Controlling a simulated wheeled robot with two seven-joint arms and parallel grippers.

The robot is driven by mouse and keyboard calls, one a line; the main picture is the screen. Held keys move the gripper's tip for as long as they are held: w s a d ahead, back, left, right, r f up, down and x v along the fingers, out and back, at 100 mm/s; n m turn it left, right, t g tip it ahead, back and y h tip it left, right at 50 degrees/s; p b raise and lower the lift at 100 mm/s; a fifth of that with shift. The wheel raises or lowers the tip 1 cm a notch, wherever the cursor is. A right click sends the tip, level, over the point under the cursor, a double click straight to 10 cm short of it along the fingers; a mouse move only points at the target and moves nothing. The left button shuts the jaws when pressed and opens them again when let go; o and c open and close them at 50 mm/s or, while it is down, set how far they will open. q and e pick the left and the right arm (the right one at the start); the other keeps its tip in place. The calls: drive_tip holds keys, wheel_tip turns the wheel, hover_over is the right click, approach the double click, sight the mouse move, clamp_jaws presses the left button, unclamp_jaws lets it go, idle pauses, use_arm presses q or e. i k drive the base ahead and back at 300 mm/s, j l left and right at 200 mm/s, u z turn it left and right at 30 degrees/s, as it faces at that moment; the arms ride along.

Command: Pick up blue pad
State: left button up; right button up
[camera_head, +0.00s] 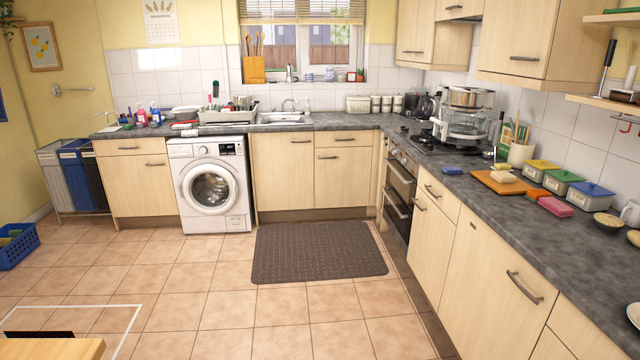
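A small flat blue pad (453,170) lies on the dark grey right-hand counter (470,215), between the hob and the wooden chopping board (499,183). It is small in this view, so its exact shape is hard to tell. Neither my left nor my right gripper shows in the head view, so whether they are open or shut is not visible.
An orange pad (537,194), a pink pad (556,207) and lidded boxes with yellow, green and blue lids (592,196) stand right of the board. A dark mat (317,251) lies on open tiled floor. A wooden edge (52,349) shows at bottom left.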

sight(453, 169)
drive_tip(key=i+j, duration=0.1)
drive_tip(key=i, duration=1.75)
